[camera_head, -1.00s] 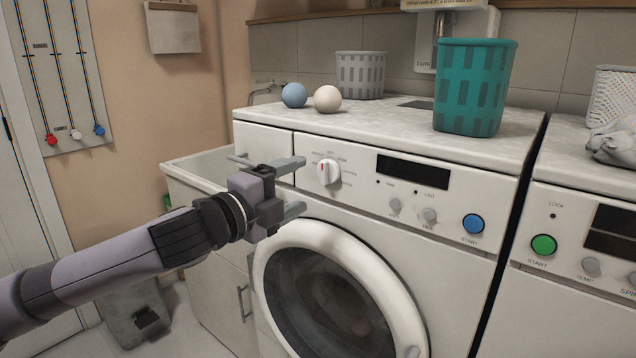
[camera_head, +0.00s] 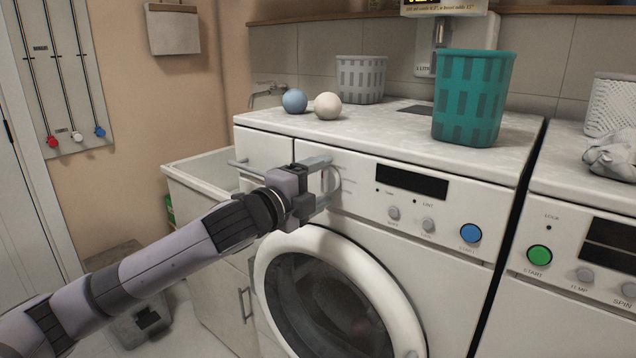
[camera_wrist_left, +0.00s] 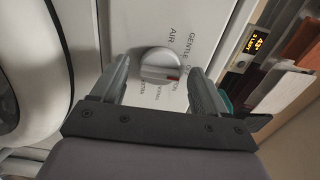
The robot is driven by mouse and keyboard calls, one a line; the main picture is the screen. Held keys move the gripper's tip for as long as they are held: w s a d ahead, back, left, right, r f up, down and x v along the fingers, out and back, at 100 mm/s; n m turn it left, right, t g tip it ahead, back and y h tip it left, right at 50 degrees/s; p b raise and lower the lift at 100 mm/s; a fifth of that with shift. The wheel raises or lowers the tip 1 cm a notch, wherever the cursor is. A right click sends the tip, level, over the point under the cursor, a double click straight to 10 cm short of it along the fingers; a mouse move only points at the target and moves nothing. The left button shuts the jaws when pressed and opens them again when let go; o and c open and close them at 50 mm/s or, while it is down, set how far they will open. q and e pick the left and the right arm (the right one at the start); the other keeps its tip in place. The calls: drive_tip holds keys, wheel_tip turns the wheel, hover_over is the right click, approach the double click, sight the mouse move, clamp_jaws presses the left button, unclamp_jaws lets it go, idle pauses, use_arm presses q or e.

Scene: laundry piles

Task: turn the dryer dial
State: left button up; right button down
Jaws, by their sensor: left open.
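The dryer (camera_head: 462,187) is a white front-loading machine with a round door and a control panel. Its dial (camera_head: 333,180) is a white round knob at the panel's left, partly hidden by my gripper in the head view. In the left wrist view the dial (camera_wrist_left: 160,66) shows a red mark on its ridge and printed settings around it. My left gripper (camera_head: 326,180) is open at the dial. In the wrist view its two fingers lie on either side of the dial, with gaps showing. My right gripper is not in view.
A teal basket (camera_head: 473,98), a grey basket (camera_head: 360,79) and two balls (camera_head: 328,105) stand on the dryer top. A blue start button (camera_head: 470,233) and small knobs (camera_head: 428,224) lie right of the dial. The round door (camera_head: 398,305) is below my arm.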

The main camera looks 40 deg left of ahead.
use_arm(q)
drive_tip(key=c, duration=1.1)
drive_tip(key=shift+o, duration=0.2)
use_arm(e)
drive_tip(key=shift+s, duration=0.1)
use_arm(q)
drive_tip(key=n+p, duration=0.1)
drive_tip(key=n, duration=0.2)
drive_tip(key=shift+p, duration=0.3)
drive_tip(key=shift+n+p, duration=0.6)
drive_tip(key=shift+n, duration=0.5)
drive_tip(key=shift+n+p, duration=0.7)
drive_tip(key=shift+n, duration=0.7)
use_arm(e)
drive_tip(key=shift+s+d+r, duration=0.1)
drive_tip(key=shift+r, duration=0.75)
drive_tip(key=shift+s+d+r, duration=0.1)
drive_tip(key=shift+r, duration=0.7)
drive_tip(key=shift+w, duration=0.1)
